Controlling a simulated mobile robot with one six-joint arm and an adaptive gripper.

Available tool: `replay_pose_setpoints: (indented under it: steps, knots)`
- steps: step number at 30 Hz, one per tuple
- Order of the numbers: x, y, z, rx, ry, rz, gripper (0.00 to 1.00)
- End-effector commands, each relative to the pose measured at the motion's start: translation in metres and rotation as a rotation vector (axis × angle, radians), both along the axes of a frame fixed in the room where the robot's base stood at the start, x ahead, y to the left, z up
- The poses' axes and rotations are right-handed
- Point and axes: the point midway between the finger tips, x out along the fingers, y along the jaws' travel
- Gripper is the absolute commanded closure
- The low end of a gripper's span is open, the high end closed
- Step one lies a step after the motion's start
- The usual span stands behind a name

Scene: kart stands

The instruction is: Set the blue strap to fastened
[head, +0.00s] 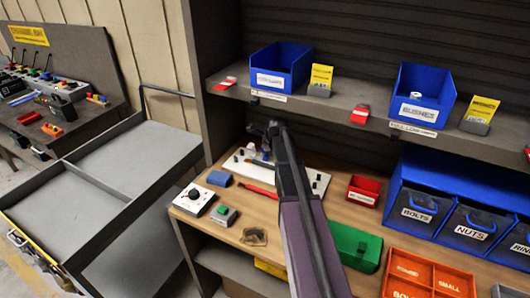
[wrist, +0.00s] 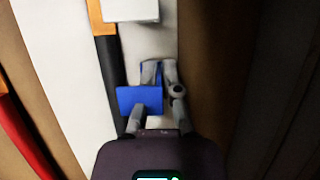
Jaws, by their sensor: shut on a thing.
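My gripper (wrist: 158,70) is shut on the blue strap (wrist: 138,98) in the wrist view. The strap shows as a flat blue tab beside the left finger, with a narrow blue strip between the fingers. The strap lies over a white board (wrist: 60,60). In the head view my gripper (head: 273,132) is at the back of the workbench, over the far side of the white board (head: 312,182). My arm covers part of the board there, and the strap's far end and fastening cannot be made out.
A red bar (head: 258,190) lies along the board's front. A white dial box (head: 194,199), a green box (head: 355,247) and a red tray (head: 363,190) stand on the bench. The shelf (head: 340,98) with blue bins (head: 280,68) overhangs the back.

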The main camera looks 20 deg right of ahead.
Motion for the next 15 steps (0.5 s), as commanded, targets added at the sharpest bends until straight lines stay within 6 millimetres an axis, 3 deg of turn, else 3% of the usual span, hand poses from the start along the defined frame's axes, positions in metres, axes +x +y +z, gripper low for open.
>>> replay_pose_setpoints:
  steps: [15]
  knots:
    - [-0.0114, 0.0113, -0.0040, -0.201, -0.156, 0.003, 1.00]
